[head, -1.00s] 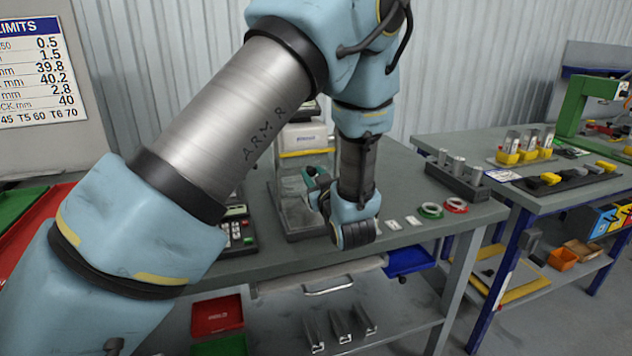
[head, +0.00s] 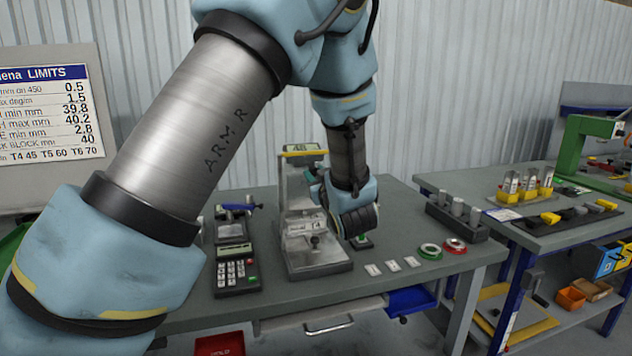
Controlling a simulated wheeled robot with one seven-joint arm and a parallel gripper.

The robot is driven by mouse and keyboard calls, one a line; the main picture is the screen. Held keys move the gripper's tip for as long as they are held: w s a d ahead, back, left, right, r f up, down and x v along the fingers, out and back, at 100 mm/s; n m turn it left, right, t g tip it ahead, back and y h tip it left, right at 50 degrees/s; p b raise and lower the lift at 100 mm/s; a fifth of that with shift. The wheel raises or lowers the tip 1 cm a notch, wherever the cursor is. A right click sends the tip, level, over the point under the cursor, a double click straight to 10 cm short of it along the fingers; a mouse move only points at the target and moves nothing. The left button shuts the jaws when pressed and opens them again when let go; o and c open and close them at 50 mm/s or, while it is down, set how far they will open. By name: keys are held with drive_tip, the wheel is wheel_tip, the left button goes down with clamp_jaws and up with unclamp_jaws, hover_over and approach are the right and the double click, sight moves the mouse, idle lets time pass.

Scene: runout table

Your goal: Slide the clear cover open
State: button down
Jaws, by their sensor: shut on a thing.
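The clear cover (head: 302,154) is hard to see. A yellow strip that looks like its upper edge crosses just under the display, and its transparent panel blends with the column behind. My gripper (head: 317,191) is at the right side of the instrument, partly hidden by my own wrist. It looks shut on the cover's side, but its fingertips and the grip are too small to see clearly. The lower stage with its labelled block (head: 303,226) shows plainly.
A keypad device (head: 235,268) stands left of the instrument. Small white tags (head: 392,265), a green ring (head: 430,251) and a red ring (head: 455,246) lie to the right. A dark block with metal cylinders (head: 457,214) is farther right. A second bench adjoins there.

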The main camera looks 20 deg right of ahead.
drive_tip(key=c, duration=0.6)
unclamp_jaws()
drive_tip(key=shift+f, duration=0.1)
drive_tip(key=shift+s, duration=0.15)
drive_tip(key=shift+s+f, duration=0.1)
drive_tip(key=shift+s, duration=0.25)
drive_tip(key=s+a+b, duration=0.1)
drive_tip(key=s+b, duration=0.3)
drive_tip(key=s, duration=0.5)
drive_tip(key=shift+s+a, duration=0.15)
drive_tip(key=shift+s, duration=0.25)
